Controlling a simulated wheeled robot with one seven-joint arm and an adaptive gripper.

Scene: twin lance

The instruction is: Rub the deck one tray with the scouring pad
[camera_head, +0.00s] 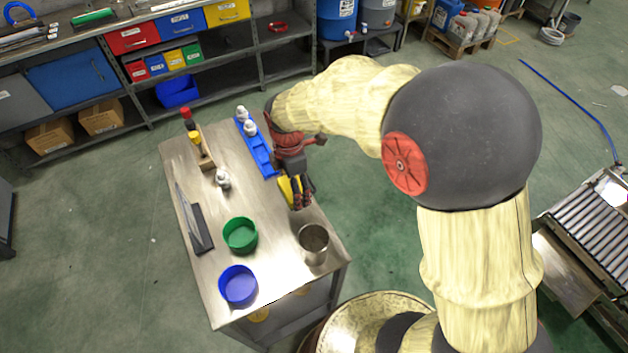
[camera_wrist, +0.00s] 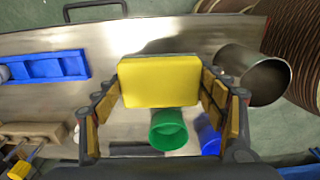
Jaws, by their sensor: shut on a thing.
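My gripper (camera_head: 296,188) is over the right side of the steel table, its fingers on both sides of a yellow scouring pad (camera_wrist: 160,82). In the wrist view the pad's broad yellow face shows between the fingers; a dark layer lies along its far edge. In the head view only a yellow part of the pad (camera_head: 285,191) shows beside the fingers. A long blue tray (camera_head: 263,155) lies along the table's far right edge, with white bottles at its far end. It also shows in the wrist view (camera_wrist: 45,67). No label tells me which thing is the deck one tray.
On the table (camera_head: 262,210) stand a green round bowl (camera_head: 240,235), a blue round bowl (camera_head: 238,285), a metal cup (camera_head: 313,243), a dark angled plate (camera_head: 199,229), a small white bottle (camera_head: 222,179) and a wooden rack (camera_head: 205,150). Shelves (camera_head: 220,60) stand behind.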

